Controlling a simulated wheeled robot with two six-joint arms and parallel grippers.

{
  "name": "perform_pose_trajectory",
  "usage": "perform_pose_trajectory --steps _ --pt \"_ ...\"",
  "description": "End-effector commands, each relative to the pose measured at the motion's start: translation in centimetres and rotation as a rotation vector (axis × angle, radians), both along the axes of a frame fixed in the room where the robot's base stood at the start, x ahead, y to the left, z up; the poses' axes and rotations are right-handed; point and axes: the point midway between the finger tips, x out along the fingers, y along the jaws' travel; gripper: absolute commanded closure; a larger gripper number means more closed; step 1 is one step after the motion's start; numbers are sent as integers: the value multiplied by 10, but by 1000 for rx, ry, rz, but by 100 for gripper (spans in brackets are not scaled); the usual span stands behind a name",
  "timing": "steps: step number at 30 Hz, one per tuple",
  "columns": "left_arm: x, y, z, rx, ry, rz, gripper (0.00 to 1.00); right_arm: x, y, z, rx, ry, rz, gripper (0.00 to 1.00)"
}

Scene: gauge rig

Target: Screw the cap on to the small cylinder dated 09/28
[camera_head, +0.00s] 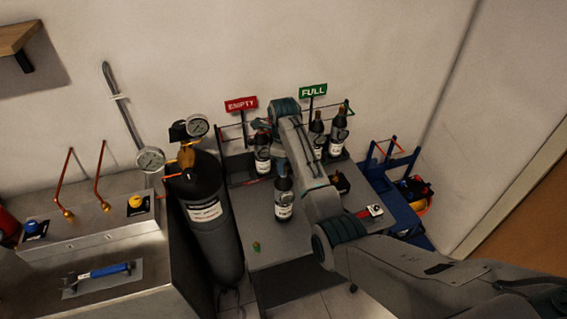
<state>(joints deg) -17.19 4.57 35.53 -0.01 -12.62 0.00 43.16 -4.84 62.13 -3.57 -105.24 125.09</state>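A small dark cylinder (283,200) with a white label stands upright on the grey table, below my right forearm. Another small cylinder (262,155) stands by the red EMPTY sign (241,104). Two more, one at the front (338,135) and one beside it (317,128), stand by the green FULL sign (313,90). The dates are too small to read. A small green and reddish piece (256,247), possibly a cap, lies near the table's front left. My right gripper (267,128) is near the EMPTY-side cylinder, its fingers mostly hidden. My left gripper is not in view.
A large black gas cylinder (207,220) with two gauges stands left of the table (285,250). A steel bench (110,250) with a blue-handled tool (108,270) is at left. A blue cart (400,195) is at right. My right arm crosses the table's right side.

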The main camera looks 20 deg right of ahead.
Motion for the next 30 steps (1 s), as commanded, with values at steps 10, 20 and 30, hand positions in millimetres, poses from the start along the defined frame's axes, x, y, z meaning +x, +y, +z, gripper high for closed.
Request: perform_pose_trajectory --steps 10,20,30 --pt "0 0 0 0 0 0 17 0 0 0 -1 0 312 69" --pt "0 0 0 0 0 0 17 0 0 0 -1 1 524 69" --pt "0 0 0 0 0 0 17 0 0 0 -2 0 842 69"
